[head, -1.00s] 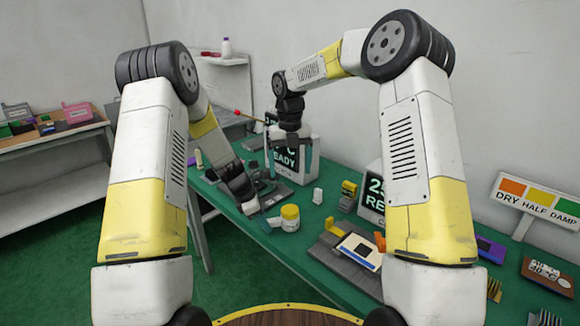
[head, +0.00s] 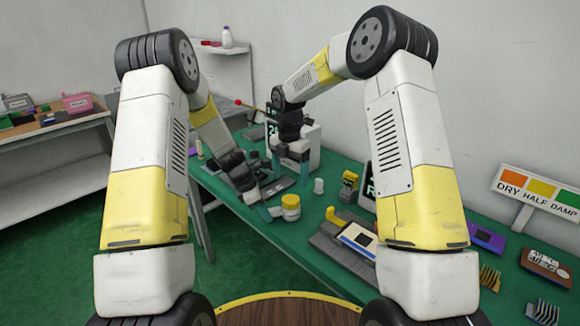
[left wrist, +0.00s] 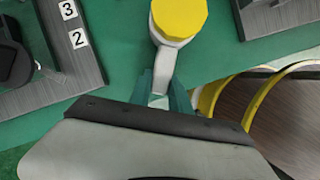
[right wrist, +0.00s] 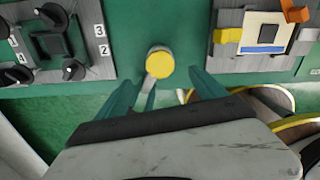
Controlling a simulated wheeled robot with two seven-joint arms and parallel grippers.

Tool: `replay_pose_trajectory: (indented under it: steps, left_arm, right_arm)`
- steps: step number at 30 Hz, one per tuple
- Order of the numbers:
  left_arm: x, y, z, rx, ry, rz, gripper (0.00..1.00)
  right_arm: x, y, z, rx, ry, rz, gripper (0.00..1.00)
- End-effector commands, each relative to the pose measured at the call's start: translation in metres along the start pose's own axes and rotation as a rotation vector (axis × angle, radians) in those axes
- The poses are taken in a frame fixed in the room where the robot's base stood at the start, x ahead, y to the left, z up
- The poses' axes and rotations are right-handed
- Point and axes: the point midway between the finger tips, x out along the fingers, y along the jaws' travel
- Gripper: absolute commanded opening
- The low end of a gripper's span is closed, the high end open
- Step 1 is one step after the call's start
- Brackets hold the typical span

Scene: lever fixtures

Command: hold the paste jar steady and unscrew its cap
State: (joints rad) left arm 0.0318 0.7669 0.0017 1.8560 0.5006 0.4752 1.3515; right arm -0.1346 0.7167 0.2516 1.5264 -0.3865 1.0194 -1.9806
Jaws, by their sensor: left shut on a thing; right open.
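The paste jar has a yellow cap (head: 291,200) on a pale body (head: 290,213) and stands on the green table. In the left wrist view the yellow cap (left wrist: 178,17) is at the top. A pale narrow part (left wrist: 166,70) runs from the jar to between my left fingers. My left gripper (head: 268,212) is shut on this part, at the jar's side. My right gripper (head: 293,172) is open, fingers pointing down, above and behind the jar. In the right wrist view the cap (right wrist: 160,64) lies between and beyond the open fingers (right wrist: 165,88), with nothing held.
A grey fixture board (head: 335,235) with a yellow block lies right of the jar. A small white cylinder (head: 319,186) stands behind it. A board with black knobs (right wrist: 52,40) shows in the right wrist view. Green table is bare around the jar.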

Motion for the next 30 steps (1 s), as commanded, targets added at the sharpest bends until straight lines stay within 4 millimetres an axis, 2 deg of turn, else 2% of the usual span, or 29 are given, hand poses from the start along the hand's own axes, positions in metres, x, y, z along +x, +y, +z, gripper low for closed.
replay_pose_trajectory:
  steps: [1,6,12,17,25,26,30]
  left_arm:
    - [0.0,0.0,0.0,0.0,0.0,0.0,0.0]
    - [0.0,0.0,0.0,0.0,0.0,0.0,0.0]
    - [0.0,0.0,0.0,0.0,0.0,0.0,0.0]
    - [0.0,0.0,0.0,0.0,0.0,0.0,0.0]
    - [0.0,0.0,0.0,0.0,0.0,0.0,0.0]
    - [0.0,0.0,0.0,0.0,0.0,0.0,0.0]
    - [0.0,0.0,0.0,0.0,0.0,0.0,0.0]
  right_arm:
    - [0.012,-0.001,-0.001,-0.002,0.003,-0.004,0.8]
    - [0.044,-0.001,-0.001,-0.002,0.002,-0.003,0.8]
    - [0.07,-0.001,0.0,-0.002,0.0,-0.002,0.8]
    - [0.079,0.0,0.0,-0.003,0.0,-0.002,0.8]
    - [0.081,0.0,0.0,-0.003,0.0,-0.001,0.8]
    - [0.081,0.0,0.0,-0.003,0.0,-0.001,0.78]
    - [0.08,0.0,0.0,-0.003,0.0,-0.001,0.51]
